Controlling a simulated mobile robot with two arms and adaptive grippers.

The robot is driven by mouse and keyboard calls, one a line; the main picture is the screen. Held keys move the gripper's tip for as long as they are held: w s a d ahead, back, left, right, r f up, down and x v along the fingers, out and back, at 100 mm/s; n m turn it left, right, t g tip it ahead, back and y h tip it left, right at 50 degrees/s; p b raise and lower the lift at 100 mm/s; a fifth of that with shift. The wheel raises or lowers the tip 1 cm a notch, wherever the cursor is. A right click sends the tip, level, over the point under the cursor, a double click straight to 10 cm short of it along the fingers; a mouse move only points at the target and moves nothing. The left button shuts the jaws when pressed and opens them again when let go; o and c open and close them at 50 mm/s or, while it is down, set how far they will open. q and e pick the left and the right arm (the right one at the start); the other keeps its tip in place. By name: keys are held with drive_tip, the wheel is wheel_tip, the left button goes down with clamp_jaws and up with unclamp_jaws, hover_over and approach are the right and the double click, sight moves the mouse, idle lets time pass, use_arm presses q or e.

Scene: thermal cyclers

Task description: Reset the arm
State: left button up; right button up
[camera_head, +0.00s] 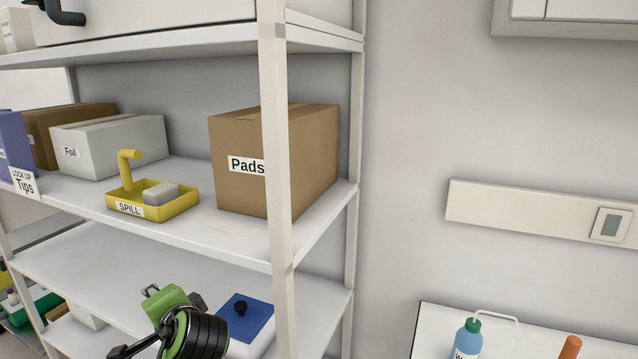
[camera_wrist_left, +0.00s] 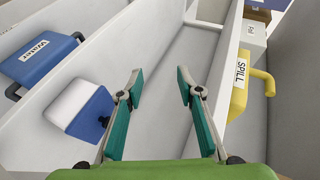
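My left gripper (camera_wrist_left: 159,78) is open in the left wrist view, with its two teal fingers spread apart and nothing between them. In the head view, part of my left arm with its green and black wrist parts shows at the bottom, in front of the lower shelf (camera_head: 95,275). The fingertips cannot be made out clearly there. My right gripper is in neither view.
On the middle shelf (camera_head: 225,236) stand a Pads box (camera_head: 300,150), a yellow SPILL tray (camera_head: 180,208) and a Foil box (camera_head: 115,145). A blue-lidded white box (camera_head: 247,318) sits close to my wrist. A white upright post (camera_head: 275,120) rises nearby.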

use_arm(q)
drive_tip(key=s+d+f+n+g+h, duration=0.1)
drive_tip(key=s+d+f+h, duration=0.15)
drive_tip(key=s+f, duration=0.6)
drive_tip(key=s+d+f+n+g+h, duration=0.1)
drive_tip(key=s+d+f+h, duration=0.3)
drive_tip(key=f, duration=0.7)
drive_tip(key=s+d+f+n+g+h, duration=0.15)
drive_tip(key=s+f, duration=0.25)
drive_tip(key=s, duration=0.6)
drive_tip(key=s+d+f+n+g+h, duration=0.1)
drive_tip(key=s+d+f+n+g, duration=0.2)
drive_tip(key=s, duration=0.7)
wheel_tip(320, 180, down, 28)
drive_tip(key=s+m+b, duration=0.2)
drive_tip(key=b, duration=0.1)
drive_tip(key=s+a+f+g+b, duration=0.1)
drive_tip(key=s+a+f+g, duration=0.1)
drive_tip(key=s+f, duration=1.5)
wheel_tip(320, 180, down, 3)
drive_tip(key=shift+a+r+b, duration=0.1)
drive_tip(key=shift+a+b, duration=0.25)
drive_tip(key=shift+a, duration=0.25)
